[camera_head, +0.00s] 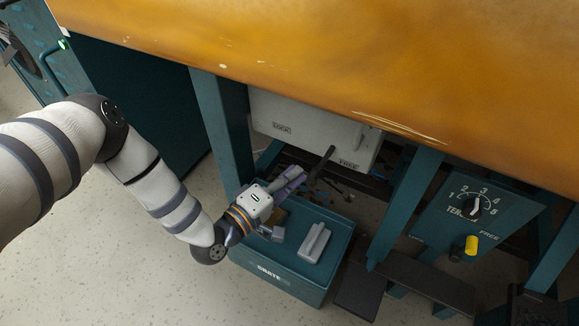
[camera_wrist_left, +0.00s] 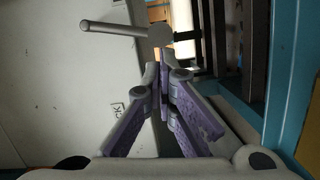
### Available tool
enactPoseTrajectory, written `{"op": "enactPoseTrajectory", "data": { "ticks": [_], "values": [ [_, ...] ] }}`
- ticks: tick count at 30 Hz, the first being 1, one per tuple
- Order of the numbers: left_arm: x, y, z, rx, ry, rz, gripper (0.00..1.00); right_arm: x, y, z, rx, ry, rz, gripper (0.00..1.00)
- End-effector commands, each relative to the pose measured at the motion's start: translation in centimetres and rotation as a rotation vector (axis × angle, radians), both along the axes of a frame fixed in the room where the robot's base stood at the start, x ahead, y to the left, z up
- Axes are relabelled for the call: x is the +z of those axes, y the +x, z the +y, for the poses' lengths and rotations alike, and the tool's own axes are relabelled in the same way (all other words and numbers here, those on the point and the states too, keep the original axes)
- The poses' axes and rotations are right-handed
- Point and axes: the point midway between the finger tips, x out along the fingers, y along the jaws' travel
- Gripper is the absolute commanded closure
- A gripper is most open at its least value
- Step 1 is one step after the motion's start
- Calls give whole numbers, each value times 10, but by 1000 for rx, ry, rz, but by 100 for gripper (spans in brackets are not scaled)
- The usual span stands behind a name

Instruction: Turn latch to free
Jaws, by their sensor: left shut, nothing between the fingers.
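A pale box (camera_head: 305,120) under the table has LOCK and FREE labels on its face. A dark bar handle (camera_head: 322,163) sticks out near the FREE label. In the left wrist view a grey rod handle (camera_wrist_left: 115,28) with a round end stands out from the pale panel (camera_wrist_left: 70,85). My left gripper (camera_head: 302,172) is shut and empty, just below and left of the dark bar. Its fingertips (camera_wrist_left: 163,58) are just below the rod's round end; contact is unclear. A yellow knob (camera_head: 471,245) sits beside another FREE label on the right panel. My right gripper is out of view.
An orange table top (camera_head: 330,50) overhangs the box. A teal crate (camera_head: 275,280) with grey pieces lies under my left gripper. Teal table legs (camera_head: 222,120) stand either side. A panel (camera_head: 440,215) with a numbered dial is at right. Floor at lower left is free.

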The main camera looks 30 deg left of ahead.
Motion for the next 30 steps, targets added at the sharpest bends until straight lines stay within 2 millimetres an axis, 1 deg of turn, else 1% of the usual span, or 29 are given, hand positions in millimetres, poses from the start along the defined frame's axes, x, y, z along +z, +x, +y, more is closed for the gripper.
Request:
{"op": "enactPoseTrajectory", "data": {
  "ticks": [3,12,30],
  "values": [
    [-6,0,-6,-1,1,1,100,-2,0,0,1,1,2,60],
    [-12,-1,-16,0,3,1,100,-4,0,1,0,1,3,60],
    [-14,-1,-20,1,4,1,100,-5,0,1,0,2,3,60]
  ]
}}
